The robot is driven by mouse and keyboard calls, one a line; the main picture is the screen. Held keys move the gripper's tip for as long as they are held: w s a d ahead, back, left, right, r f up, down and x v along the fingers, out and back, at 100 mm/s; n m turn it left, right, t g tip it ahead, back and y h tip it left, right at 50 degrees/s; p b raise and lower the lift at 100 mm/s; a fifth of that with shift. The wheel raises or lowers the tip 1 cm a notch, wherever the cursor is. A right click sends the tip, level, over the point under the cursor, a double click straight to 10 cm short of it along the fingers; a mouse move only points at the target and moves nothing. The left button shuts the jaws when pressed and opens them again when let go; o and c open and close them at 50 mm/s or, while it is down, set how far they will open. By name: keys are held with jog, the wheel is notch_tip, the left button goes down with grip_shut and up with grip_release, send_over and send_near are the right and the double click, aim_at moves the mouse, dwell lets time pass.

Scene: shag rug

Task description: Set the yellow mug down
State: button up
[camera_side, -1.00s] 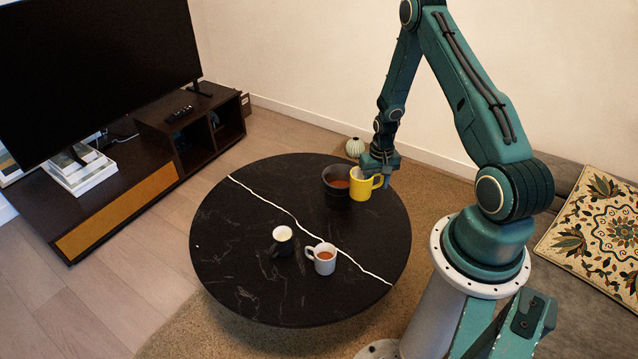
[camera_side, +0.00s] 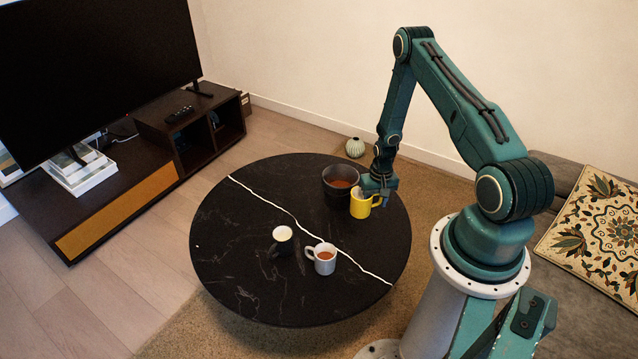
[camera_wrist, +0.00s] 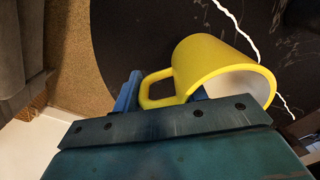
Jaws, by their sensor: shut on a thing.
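The yellow mug (camera_side: 361,207) is at the right rear part of the round black table (camera_side: 235,265), in front of a dark pot. My gripper (camera_side: 379,188) is shut on the mug, at its handle side. In the wrist view the yellow mug (camera_wrist: 205,68) lies between and beyond the blue fingers of my gripper (camera_wrist: 165,92), with its handle at the left and its pale inside facing right. The mug is low over the tabletop; I cannot tell whether its base touches it.
The dark pot (camera_side: 336,194) with brown contents stands just behind the mug. The table's left part is clear.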

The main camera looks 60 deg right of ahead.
notch_tip(320, 180, down, 8)
jog(key=shift+f, duration=0.25)
jog(key=shift+f, duration=1.9)
jog(key=shift+f, duration=0.15)
jog(key=o, duration=1.3)
jog(key=shift+r, duration=0.2)
jog(key=shift+d+r, duration=0.1)
jog(key=shift+r, duration=5.9)
